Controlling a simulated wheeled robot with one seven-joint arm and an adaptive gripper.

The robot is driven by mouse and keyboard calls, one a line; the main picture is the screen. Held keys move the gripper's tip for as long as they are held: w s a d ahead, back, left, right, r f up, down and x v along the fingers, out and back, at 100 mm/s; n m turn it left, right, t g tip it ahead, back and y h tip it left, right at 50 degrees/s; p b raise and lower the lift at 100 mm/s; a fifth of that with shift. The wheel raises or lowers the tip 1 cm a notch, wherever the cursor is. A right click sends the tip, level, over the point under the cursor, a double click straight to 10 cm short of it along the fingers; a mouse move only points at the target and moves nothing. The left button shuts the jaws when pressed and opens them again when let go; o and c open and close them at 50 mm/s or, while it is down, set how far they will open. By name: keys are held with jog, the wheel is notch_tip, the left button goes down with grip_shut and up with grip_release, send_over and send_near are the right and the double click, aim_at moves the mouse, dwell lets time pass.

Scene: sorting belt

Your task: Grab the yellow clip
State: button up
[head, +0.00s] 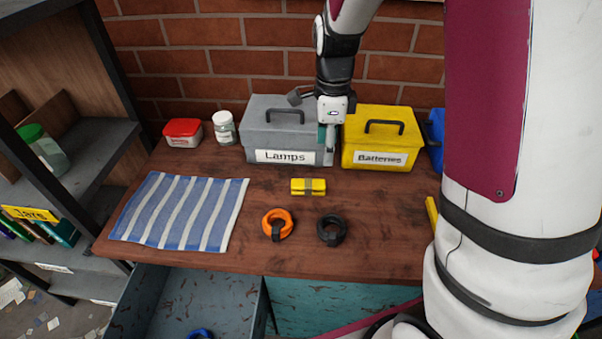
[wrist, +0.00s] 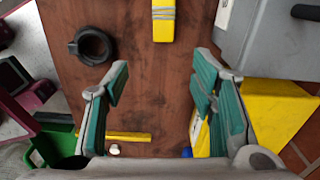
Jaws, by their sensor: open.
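The yellow clip (head: 308,187), a small yellow block with a grey band round its middle, lies on the wooden table in front of the grey Lamps box. It also shows in the wrist view (wrist: 163,22) at the top edge, partly cut off. My gripper (head: 328,146) is open and empty, raised above the table in front of the right end of the Lamps box. In the wrist view its green-padded fingers (wrist: 166,74) stand wide apart with bare table between them, and the clip lies beyond the fingertips.
The grey Lamps box (head: 254,136) and yellow Batteries box (head: 375,137) stand behind. An orange ring (head: 286,219) and a black ring (head: 331,231) lie in front of the clip. A striped cloth (head: 180,211) lies at left. The table around the clip is clear.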

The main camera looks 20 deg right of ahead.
aim_at(324, 183)
notch_tip(324, 183, down, 9)
jog(key=shift+r+b, duration=0.1)
jog(key=shift+b, duration=0.3)
jog(key=f, duration=0.5)
jog(key=shift+w+d, duration=0.15)
jog(key=shift+w, duration=0.1)
jog(key=shift+r, duration=0.1)
jog(key=shift+c, duration=0.3)
jog(key=c, duration=1)
